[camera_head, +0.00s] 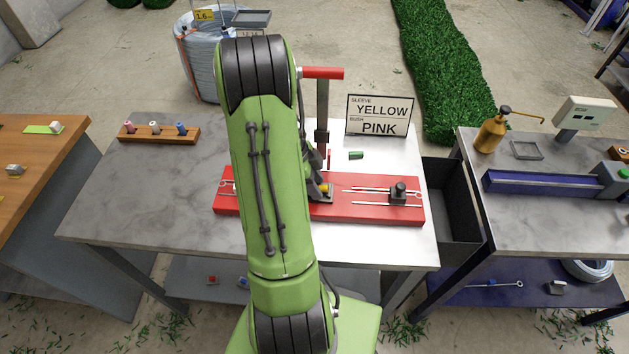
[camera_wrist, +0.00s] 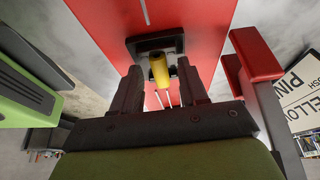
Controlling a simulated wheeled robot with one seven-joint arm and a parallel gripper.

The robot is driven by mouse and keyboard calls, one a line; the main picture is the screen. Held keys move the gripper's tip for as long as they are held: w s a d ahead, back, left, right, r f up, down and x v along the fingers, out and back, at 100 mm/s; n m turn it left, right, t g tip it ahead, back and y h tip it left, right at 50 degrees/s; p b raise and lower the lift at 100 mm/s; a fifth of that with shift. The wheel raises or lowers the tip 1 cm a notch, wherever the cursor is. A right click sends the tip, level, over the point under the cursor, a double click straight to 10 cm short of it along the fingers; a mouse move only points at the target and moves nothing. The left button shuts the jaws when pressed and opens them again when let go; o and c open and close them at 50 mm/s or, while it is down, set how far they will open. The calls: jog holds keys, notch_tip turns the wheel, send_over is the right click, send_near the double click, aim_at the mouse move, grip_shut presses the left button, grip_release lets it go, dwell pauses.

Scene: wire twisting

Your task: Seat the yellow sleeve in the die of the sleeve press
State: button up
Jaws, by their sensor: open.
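The yellow sleeve (camera_wrist: 160,72) lies between the two fingers of my gripper (camera_wrist: 162,84) in the wrist view, with a gap to each finger. Its far end meets a dark block (camera_wrist: 148,45), the die, on the red press base (camera_wrist: 188,14). I cannot tell how deep it sits there. In the head view a bit of the yellow sleeve (camera_head: 326,188) shows beside my arm, and most of my gripper is hidden. My gripper is open. The red-handled press lever (camera_head: 322,73) stands upright behind the base; its red handle (camera_wrist: 256,54) also shows at the right in the wrist view.
A sign (camera_head: 379,115) reads sleeve YELLOW, bush PINK. A green piece (camera_head: 356,155) lies behind the red base. A black clamp block (camera_head: 398,193) and thin rods are on the base's right. A wooden rack (camera_head: 158,134) with small spools stands left. A dark bin (camera_head: 452,205) is right.

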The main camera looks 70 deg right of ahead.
jog(key=w+a+r+n+t+h+p, duration=0.1)
jog(key=w+a+r+n, duration=0.2)
jog(key=w+r, duration=0.35)
jog(key=w+a+r+n+t, duration=0.1)
jog(key=w+a+r+n, duration=0.15)
jog(key=r, duration=0.65)
jog(key=w+a+r+n+t+h, duration=0.1)
jog(key=w+a+r+n+t, duration=0.3)
jog(key=a+n, duration=0.7)
jog(key=s+a+r+n+t+y, duration=0.1)
jog(key=s+a+n+t, duration=0.1)
jog(key=a+n, duration=0.6)
jog(key=s+a+r+n+t+y, duration=0.1)
jog(key=a+r+n+t+y, duration=0.1)
jog(key=a+n, duration=0.7)
jog(key=shift+s+a+r, duration=0.15)
jog(key=shift+s+a, duration=0.2)
jog(key=shift+a, duration=0.1)
jog(key=shift+o, duration=0.6)
